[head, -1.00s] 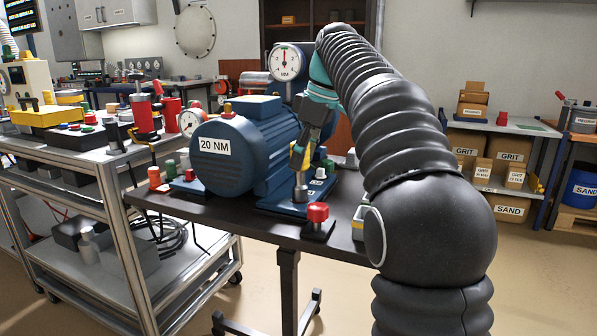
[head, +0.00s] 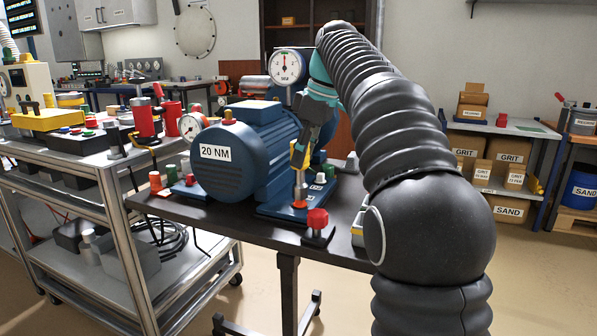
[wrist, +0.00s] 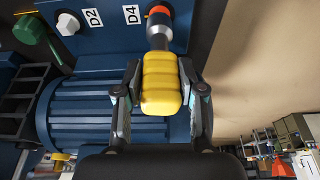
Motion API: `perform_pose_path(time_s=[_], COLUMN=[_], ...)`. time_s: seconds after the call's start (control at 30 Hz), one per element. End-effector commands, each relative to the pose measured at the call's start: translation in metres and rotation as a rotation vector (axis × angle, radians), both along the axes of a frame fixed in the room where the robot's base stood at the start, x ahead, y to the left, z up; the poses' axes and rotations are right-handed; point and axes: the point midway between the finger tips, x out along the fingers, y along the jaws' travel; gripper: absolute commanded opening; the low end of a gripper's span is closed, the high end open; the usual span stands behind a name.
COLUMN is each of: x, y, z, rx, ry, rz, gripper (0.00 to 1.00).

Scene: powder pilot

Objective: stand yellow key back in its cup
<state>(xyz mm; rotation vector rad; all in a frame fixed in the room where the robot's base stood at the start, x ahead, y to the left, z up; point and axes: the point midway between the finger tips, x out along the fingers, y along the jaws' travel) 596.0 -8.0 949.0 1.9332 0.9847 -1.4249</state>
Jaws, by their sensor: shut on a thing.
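The yellow key (wrist: 160,88) has a thick ribbed yellow handle. My gripper (wrist: 159,70) is shut on this handle, with one finger on each side. In the head view my gripper (head: 301,140) points down over the front of the blue motor's base, holding the key (head: 297,157) roughly upright. A metal shaft runs from the handle to an orange-ringed part (head: 300,190) on or just above the base, beside the D4 label (wrist: 131,14). I cannot tell whether the orange part is the cup or part of the key, nor how deep the key sits.
The blue motor (head: 222,175) marked 20 NM stands close left of my gripper, with a dial gauge (head: 287,67) behind. A red knob (head: 317,217) stands in front on the dark table. A green knob (wrist: 28,30) shows in the wrist view. A loaded trolley (head: 120,180) stands left.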

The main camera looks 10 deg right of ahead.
Motion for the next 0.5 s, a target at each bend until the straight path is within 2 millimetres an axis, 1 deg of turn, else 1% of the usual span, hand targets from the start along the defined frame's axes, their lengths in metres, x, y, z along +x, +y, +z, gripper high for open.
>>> perform_pose_path(time_s=[0.03,0.17,0.5], x=[0.0,0.001,0.0], y=[0.0,0.0,0.0], z=[0.006,0.01,0.027], rx=[0.0,0.0,0.0], ry=[-0.001,-0.001,-0.001], rz=[0.0,0.0,0.0], gripper=[0.0,0.0,0.0])
